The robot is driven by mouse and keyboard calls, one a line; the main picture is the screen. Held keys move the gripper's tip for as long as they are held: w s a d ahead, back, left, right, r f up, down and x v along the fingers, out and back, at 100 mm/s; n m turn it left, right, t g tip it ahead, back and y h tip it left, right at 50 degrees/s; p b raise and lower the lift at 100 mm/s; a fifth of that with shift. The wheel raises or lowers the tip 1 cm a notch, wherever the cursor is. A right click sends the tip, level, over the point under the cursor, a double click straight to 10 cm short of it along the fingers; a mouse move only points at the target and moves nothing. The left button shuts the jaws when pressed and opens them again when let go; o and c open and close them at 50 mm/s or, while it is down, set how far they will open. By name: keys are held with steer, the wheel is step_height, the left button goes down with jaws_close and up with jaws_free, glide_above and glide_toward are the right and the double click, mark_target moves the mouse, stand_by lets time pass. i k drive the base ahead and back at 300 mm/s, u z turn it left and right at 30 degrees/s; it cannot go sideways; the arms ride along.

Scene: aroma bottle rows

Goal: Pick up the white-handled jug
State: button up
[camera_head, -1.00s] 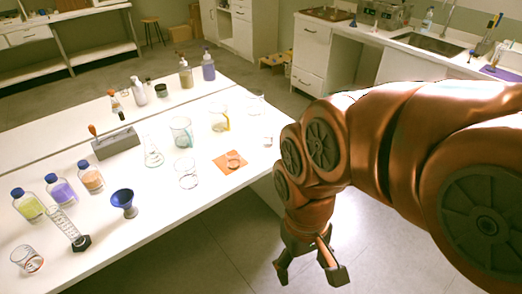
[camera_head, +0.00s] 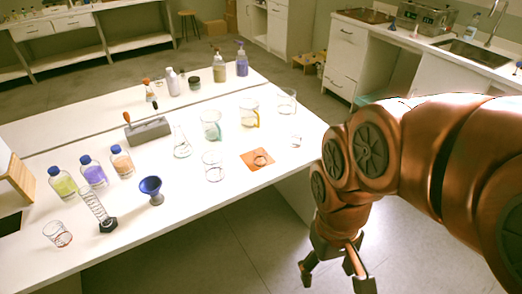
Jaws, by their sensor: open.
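Several clear glass vessels stand on the white table. One jug (camera_head: 249,113) has a yellow handle. A second jug (camera_head: 211,126) to its left looks greenish. A third clear vessel (camera_head: 287,101) stands behind to the right, near the table's far right end. I cannot make out a white handle clearly on any of them at this size. My gripper (camera_head: 334,281) hangs over the floor, in front of and to the right of the table. Its fingers are spread, pointing down and empty, well apart from every vessel.
A clear beaker (camera_head: 213,167) and an orange mat (camera_head: 251,165) with a small dish lie near the front edge. A flask (camera_head: 181,142), a blue funnel (camera_head: 151,188), a graduated cylinder (camera_head: 98,207) and capped bottles (camera_head: 93,173) stand left. Floor between table and arm is clear.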

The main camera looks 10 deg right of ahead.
mark_target(288, 104)
steer(key=z, duration=2.05)
steer(key=i, duration=2.75)
steer(key=u, duration=4.05)
steer(key=i, duration=0.25)
steer(key=z, duration=0.05)
